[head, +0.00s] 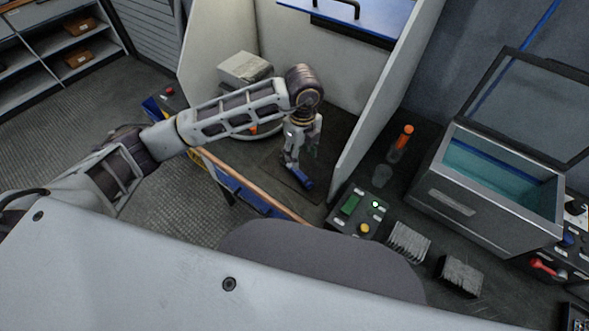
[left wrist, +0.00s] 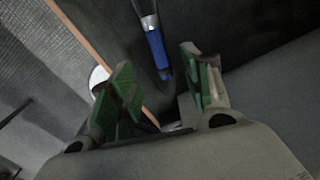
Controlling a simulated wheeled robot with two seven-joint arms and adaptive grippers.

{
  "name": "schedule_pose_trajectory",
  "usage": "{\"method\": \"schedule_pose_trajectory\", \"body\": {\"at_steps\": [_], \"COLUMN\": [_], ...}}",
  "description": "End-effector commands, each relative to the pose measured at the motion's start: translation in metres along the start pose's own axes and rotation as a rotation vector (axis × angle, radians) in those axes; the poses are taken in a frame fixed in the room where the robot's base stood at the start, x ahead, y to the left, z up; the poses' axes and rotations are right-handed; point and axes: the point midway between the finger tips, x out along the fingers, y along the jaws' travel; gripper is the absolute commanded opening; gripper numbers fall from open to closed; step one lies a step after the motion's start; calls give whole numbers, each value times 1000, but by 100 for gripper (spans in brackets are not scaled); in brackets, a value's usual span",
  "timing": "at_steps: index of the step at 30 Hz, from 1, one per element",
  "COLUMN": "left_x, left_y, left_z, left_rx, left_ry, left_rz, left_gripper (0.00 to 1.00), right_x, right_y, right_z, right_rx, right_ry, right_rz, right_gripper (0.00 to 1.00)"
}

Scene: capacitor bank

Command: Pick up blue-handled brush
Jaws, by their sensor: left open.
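The blue-handled brush lies on the dark bench surface. Its blue handle (head: 306,183) shows just below my left gripper in the head view; the rest is hidden by the gripper. In the left wrist view, the blue handle (left wrist: 157,48) and a metal neck above it show beyond the fingertips, and the handle's end points down between the fingers. My left gripper (head: 301,158) points downward over the bench near the brush. Its green-padded fingers (left wrist: 160,78) are apart with nothing between them. My right gripper is in neither view.
White partition walls (head: 378,95) stand behind and right of the left gripper. A control box (head: 357,211) with green and yellow buttons sits to the right. Farther right are an open metal tank (head: 478,192), an orange-capped tube (head: 401,143) and finned blocks (head: 409,241).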

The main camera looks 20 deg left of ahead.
Motion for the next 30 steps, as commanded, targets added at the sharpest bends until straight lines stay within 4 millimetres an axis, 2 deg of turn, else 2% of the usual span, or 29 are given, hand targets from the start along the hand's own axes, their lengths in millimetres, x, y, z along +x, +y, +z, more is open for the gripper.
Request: {"method": "schedule_pose_trajectory", "body": {"at_steps": [6,12,25,30], "left_x": [30,47,51,59], "left_y": [1,1,0,1], "left_z": [0,0,0,2], "left_rx": [0,1,1,0], "left_ry": [0,0,-1,-1], "left_rz": [2,2,0,2], "left_gripper": [49,49,49,49], "right_x": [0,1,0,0], "right_y": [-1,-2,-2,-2], "right_z": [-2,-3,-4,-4], "right_rx": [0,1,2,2], "right_ry": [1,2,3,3], "right_rz": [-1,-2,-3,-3], "right_gripper": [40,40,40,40]}}
